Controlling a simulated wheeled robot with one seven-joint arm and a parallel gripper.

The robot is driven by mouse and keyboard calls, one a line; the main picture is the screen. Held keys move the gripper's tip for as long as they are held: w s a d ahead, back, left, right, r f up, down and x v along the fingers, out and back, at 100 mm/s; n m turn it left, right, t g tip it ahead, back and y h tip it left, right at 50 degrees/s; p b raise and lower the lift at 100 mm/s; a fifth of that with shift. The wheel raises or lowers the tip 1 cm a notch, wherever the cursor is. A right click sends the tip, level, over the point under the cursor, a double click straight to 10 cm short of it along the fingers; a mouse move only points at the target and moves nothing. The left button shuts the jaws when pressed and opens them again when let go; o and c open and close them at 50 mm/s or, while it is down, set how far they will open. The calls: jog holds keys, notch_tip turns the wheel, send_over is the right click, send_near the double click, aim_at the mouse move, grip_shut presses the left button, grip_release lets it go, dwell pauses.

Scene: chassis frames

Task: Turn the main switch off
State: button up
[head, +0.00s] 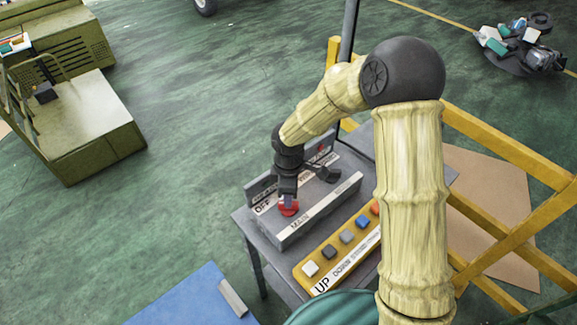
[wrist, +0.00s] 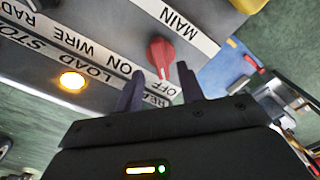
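The main switch is a red knob (wrist: 160,52) on a grey control box, below a white label reading MAIN (wrist: 180,16). An OFF label (wrist: 163,89) lies close to the knob's near end. I cannot tell for sure which way its pointer faces. In the head view the red knob (head: 289,209) shows right below my gripper (head: 287,198). In the wrist view my gripper (wrist: 160,70) has its two dark fingers apart, one on each side of the knob's near end. Gaps show between fingers and knob; contact is not clear.
The grey box (head: 330,205) stands on a grey table (head: 243,218) beside a yellow button panel (head: 310,285). An amber lamp (wrist: 72,80) is lit. A yellow lattice frame (head: 500,150) stands at right. Open green floor (head: 190,200) lies to the left.

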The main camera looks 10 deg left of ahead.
notch_tip(320, 180, up, 13)
jog(key=b, duration=0.1)
jog(key=shift+f, duration=0.15)
dwell(0.4)
jog(key=s+d+f+m+t, duration=0.1)
jog(key=s+d+m, duration=0.4)
jog(key=d+m, duration=0.4)
jog(key=s+d+f+m+t, duration=0.1)
jog(key=s+d+m, duration=0.4)
jog(key=d+m, duration=0.4)
jog(key=d, duration=0.3)
jog(key=shift+s+d+f+m+t, duration=0.25)
jog(key=shift+d+f+m+t, duration=0.05)
jog(key=shift+d+m, duration=0.1)
